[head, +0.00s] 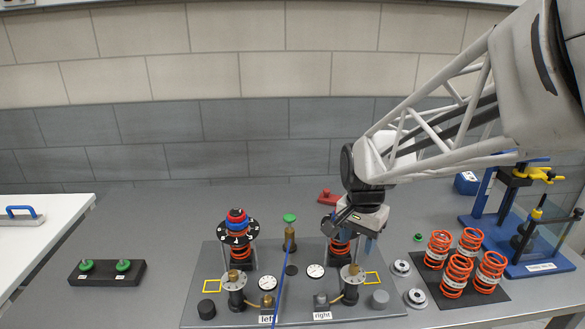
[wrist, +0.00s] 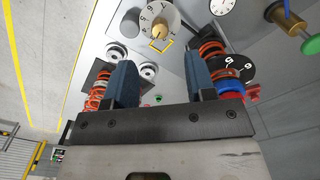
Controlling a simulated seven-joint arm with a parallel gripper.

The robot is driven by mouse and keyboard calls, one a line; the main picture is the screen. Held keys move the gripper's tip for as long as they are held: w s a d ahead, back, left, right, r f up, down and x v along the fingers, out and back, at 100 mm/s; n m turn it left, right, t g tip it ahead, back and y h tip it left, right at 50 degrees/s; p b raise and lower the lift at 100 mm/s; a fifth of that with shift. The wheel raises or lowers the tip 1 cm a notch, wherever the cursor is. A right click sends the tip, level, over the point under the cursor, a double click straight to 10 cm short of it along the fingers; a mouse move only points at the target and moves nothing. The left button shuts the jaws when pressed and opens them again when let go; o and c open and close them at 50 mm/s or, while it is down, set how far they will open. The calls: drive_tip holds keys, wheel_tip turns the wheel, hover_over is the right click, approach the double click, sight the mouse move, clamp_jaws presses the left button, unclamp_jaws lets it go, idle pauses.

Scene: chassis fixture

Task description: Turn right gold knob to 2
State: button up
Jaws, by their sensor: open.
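The right gold knob (head: 354,271) stands on the right half of the grey fixture plate (head: 205,285), above the "right" label. A yellow square outline lies beside the dial. My gripper (head: 357,234) is above the plate, behind and above the knob in the head view. Its two blue fingers (wrist: 161,80) are apart with nothing between them. The knob lies beyond the fingertips, not touched.
An orange spring strut with a black numbered disc (wrist: 236,67) is close to the right finger. The left gold knob (head: 233,275), a green-capped post (head: 289,222), silver discs (head: 402,268) and loose orange springs (head: 471,242) stand around.

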sight(355, 267)
drive_tip(key=shift+f, duration=0.15)
drive_tip(key=shift+f, duration=3.75)
drive_tip(key=shift+c, duration=0.3)
drive_tip(key=c, duration=0.9)
drive_tip(key=shift+o, duration=0.2)
drive_tip(key=shift+n, duration=0.4)
drive_tip(key=n, duration=0.3)
drive_tip(key=shift+d+n, duration=0.1)
drive_tip(key=shift+n, duration=1.9)
